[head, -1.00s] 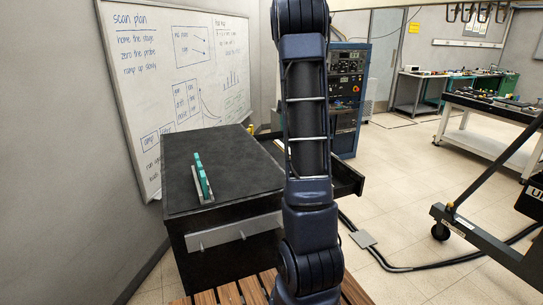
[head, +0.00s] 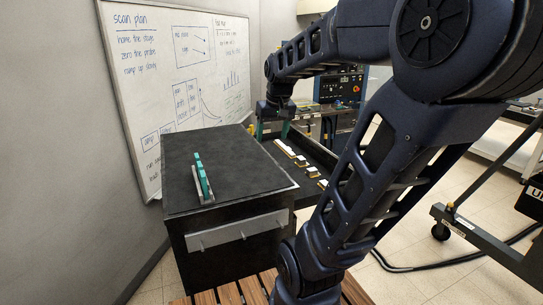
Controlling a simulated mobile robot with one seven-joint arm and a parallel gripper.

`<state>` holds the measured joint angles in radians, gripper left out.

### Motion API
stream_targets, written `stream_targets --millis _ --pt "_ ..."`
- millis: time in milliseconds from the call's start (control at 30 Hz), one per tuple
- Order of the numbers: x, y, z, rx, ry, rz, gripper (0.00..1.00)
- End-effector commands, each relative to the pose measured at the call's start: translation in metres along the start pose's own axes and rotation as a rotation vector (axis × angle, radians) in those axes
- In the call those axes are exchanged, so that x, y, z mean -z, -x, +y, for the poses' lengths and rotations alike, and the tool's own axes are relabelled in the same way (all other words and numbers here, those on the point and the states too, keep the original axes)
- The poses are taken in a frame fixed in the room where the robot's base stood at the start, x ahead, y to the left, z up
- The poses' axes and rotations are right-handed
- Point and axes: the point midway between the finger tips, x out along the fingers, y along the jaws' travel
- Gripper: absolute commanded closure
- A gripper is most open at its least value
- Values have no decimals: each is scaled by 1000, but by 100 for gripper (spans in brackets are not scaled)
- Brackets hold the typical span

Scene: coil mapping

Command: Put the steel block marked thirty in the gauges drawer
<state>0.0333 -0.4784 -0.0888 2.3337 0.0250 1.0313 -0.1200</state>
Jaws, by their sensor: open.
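A dark drawer (head: 312,147) stands open from the right side of the black cabinet. Several small blocks with white and yellow faces (head: 292,152) lie in it. No marking can be read, so I cannot tell which block, if any, is the one marked thirty, or whether this is the gauges drawer. My gripper (head: 272,130) points down near the far end of the drawer, behind the cabinet's far right corner. Its two teal fingers are apart, with nothing seen between them. The left finger's tip is partly hidden by the cabinet.
The black cabinet top (head: 240,165) carries a grey rack with upright teal pieces (head: 202,178); the rest of it is bare. A whiteboard (head: 165,75) hangs behind on the left wall. A blue equipment rack (head: 340,88) stands behind my arm. A wheeled frame (head: 465,222) stands at right.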

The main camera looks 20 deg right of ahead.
Motion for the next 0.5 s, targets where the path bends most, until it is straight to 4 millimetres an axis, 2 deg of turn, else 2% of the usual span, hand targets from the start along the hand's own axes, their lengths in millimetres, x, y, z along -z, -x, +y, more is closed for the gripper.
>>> stream_targets --millis 100,300,500 --pt "-32 2 -16 -8 9 46 33" --pt "-75 -1 -33 -23 15 108 33" --pt "-96 -6 -40 -32 16 139 33"
